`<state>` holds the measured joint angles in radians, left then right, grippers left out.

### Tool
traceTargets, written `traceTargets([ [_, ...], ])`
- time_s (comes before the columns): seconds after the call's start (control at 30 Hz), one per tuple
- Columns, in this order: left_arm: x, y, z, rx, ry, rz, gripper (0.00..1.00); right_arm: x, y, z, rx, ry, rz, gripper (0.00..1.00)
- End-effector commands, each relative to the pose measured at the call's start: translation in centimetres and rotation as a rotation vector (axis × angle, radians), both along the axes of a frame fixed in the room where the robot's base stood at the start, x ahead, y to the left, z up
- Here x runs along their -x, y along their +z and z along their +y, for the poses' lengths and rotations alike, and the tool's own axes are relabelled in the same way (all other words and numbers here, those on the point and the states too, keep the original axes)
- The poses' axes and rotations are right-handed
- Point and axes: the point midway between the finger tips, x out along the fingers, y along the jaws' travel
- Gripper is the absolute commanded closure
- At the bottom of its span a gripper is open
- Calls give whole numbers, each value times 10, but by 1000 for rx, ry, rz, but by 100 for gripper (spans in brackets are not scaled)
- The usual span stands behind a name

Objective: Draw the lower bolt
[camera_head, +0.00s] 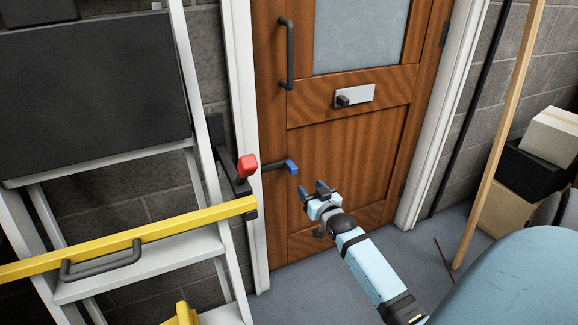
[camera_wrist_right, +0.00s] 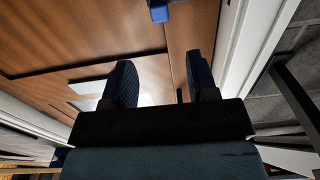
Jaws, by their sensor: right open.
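A brown wooden door (camera_head: 350,130) fills the middle of the head view. Low on its left side a dark bar with a blue end (camera_head: 291,167) sticks out, which looks like the lower bolt. A blue piece (camera_wrist_right: 158,11), apparently the same end, shows at the top of the right wrist view. My right gripper (camera_head: 313,189) is open and empty, a little right of and below the blue end and apart from it. Its two dark fingers also show in the right wrist view (camera_wrist_right: 160,78). My left gripper is out of view.
A red-ended lever (camera_head: 247,165) stands left of the blue end, by the white door frame. A yellow bar (camera_head: 130,238) crosses a white ladder (camera_head: 150,271) at left. A wooden pole (camera_head: 498,140) and boxes (camera_head: 551,134) stand right.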

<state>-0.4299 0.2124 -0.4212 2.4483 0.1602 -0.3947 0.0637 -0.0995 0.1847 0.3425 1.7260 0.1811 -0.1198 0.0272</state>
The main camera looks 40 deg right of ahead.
Motion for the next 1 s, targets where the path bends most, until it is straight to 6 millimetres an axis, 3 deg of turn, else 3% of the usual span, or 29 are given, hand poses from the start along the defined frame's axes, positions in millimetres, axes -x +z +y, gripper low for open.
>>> traceTargets([
  [0.4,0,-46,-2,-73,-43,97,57,-77,-3,-24,1,0,-3,47],
  [0.6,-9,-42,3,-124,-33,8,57,-109,-3,-34,-1,1,-1,47],
  [0.8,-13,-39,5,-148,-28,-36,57,-124,-1,-39,0,1,0,47],
  [1.0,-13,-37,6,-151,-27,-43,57,-126,0,-40,0,1,0,47],
])
